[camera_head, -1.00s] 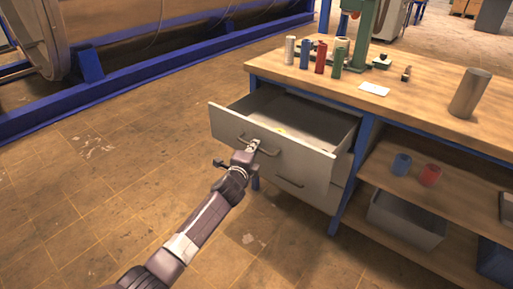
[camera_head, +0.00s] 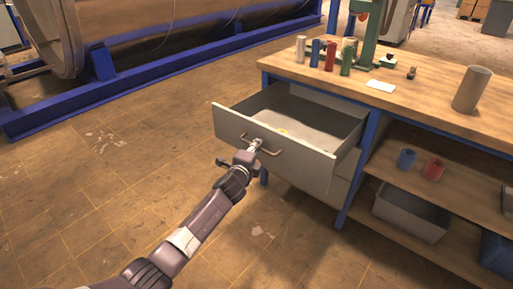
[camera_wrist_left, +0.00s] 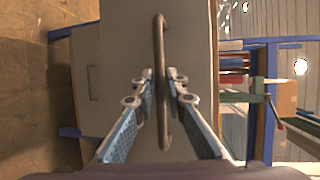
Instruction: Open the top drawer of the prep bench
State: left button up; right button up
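The top drawer (camera_head: 228,124) of the wooden-topped prep bench (camera_head: 425,110) stands well out, its inside showing. My left gripper (camera_head: 256,146) is at the bar handle (camera_head: 273,152) on the drawer's grey front. In the left wrist view the handle (camera_wrist_left: 160,35) runs between the two fingers of the gripper (camera_wrist_left: 160,88), which are closed in on it from both sides. A lower drawer with its own handle (camera_wrist_left: 94,83) shows beside the top one and looks shut. My right gripper is not in view.
Cans and coloured cylinders (camera_head: 330,56), a white card (camera_head: 380,86) and a metal cylinder (camera_head: 471,89) stand on the bench top. A grey bin (camera_head: 410,215) sits on the lower shelf. The floor (camera_head: 110,190) before the drawer is clear.

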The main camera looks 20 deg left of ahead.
pick_arm(q)
jog(key=shift+o, duration=1.3)
jog(key=s+r, duration=0.2)
jog(key=s, duration=0.9)
jog(key=shift+s+d, duration=0.3)
jog(key=shift+s, duration=0.1)
